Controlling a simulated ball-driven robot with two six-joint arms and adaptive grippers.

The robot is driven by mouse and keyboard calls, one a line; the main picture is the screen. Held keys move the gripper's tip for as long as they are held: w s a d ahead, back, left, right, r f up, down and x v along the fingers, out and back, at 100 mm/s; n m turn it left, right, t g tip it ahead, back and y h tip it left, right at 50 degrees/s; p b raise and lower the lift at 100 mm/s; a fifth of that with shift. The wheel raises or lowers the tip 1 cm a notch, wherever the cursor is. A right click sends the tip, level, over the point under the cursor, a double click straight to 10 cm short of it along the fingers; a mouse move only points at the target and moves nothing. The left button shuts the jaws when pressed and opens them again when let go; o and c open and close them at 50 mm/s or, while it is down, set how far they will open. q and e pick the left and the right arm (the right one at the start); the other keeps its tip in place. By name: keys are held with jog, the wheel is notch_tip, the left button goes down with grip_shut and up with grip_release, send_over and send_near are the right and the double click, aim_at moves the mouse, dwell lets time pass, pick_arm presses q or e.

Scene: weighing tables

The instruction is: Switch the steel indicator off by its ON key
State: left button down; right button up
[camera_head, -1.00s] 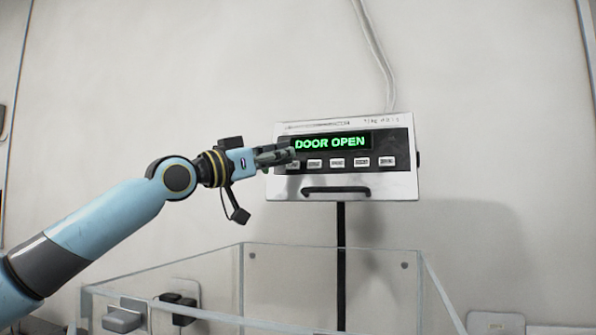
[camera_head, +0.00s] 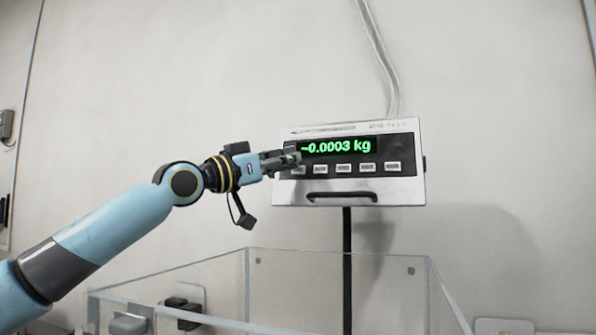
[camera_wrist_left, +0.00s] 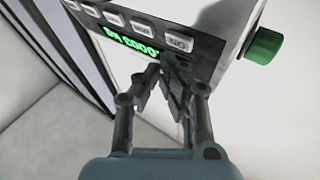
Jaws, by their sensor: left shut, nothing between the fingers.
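The steel indicator (camera_head: 412,187) is a pale box on a black post, with a lit green display (camera_head: 340,147) reading about -0.0003 kg. A row of pale keys runs below the display. The ON key (camera_wrist_left: 178,43) is the end key in the wrist view, its label upside down; in the head view it is the leftmost key (camera_head: 298,171). My left gripper (camera_head: 296,157) is shut and empty, its tips in front of the panel's left end, just above that key. In the wrist view the tips (camera_wrist_left: 168,66) are close to the key; I cannot tell whether they touch.
A black handle bar (camera_head: 341,197) sticks out below the keys. A clear-walled box (camera_head: 340,262) stands open-topped below the indicator. A green knob (camera_wrist_left: 264,46) shows on the indicator's side in the wrist view. A cable runs up the wall behind.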

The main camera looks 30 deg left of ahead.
pick_arm(q)
jog(key=shift+w, duration=0.1)
dwell(0.4)
jog(key=shift+w+a+f, duration=0.1)
jog(key=shift+w, duration=0.2)
jog(key=shift+w+a+f+b, duration=0.1)
jog(key=shift+w+b, duration=0.25)
jog(key=shift+b, duration=0.15)
dwell(0.5)
jog(key=shift+s, duration=0.1)
jog(key=shift+s+d+r+p, duration=0.2)
jog(key=shift+s+p, duration=0.4)
jog(key=shift+s, duration=0.1)
